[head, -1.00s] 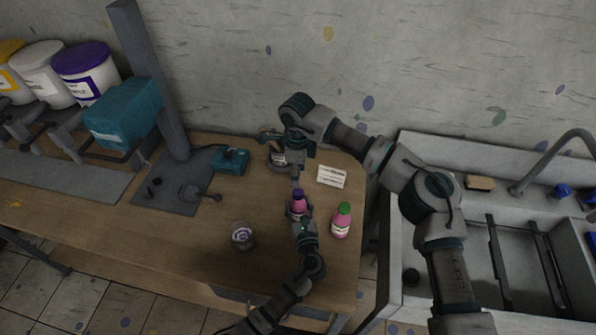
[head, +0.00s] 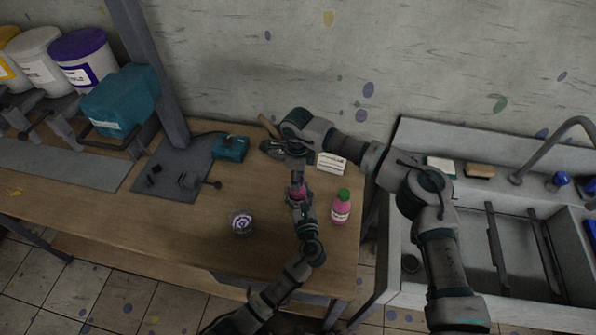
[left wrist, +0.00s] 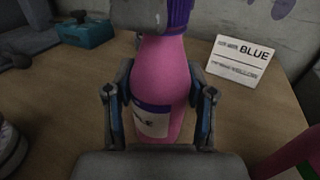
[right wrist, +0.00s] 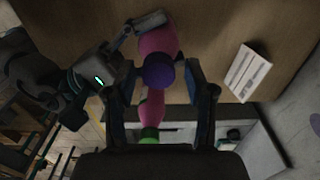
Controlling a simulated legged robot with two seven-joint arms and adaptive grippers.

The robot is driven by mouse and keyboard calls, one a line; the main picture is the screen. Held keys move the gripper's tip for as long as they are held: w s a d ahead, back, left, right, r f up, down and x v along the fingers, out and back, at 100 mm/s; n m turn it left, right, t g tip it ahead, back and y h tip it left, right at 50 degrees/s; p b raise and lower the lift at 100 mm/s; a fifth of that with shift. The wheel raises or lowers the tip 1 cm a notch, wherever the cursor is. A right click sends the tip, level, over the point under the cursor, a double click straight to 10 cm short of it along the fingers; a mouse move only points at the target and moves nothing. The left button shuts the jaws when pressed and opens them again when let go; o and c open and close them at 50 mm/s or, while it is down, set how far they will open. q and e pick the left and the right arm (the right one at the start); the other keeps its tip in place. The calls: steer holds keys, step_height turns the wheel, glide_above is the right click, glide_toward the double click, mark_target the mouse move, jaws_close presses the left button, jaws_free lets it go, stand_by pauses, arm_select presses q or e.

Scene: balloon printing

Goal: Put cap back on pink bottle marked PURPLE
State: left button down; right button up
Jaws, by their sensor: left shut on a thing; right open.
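The pink bottle (head: 298,190) with a purple cap stands near the table's right part; its label is only partly readable in the left wrist view (left wrist: 160,85). My left gripper (head: 299,199) is shut around its body, and its fingers also show in the left wrist view (left wrist: 158,110). The purple cap (right wrist: 158,72) sits at the bottle's top; it also shows at the top of the left wrist view (left wrist: 180,14). I cannot tell how tightly it is seated. My right gripper (right wrist: 157,88) is open above the bottle, its fingers on either side of the cap.
A green-capped pink bottle (head: 341,208) stands to the right. A white card (head: 331,163) reading BLUE is behind it. A round clear container (head: 242,222) is to the left, and a teal box (head: 231,148) is farther back. The sink (head: 470,250) is at right.

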jaws_close()
stand_by(0.3)
steer(key=shift+o, duration=0.7)
jaws_free()
step_height(320, 180, up, 12)
steer(key=shift+w, duration=0.15)
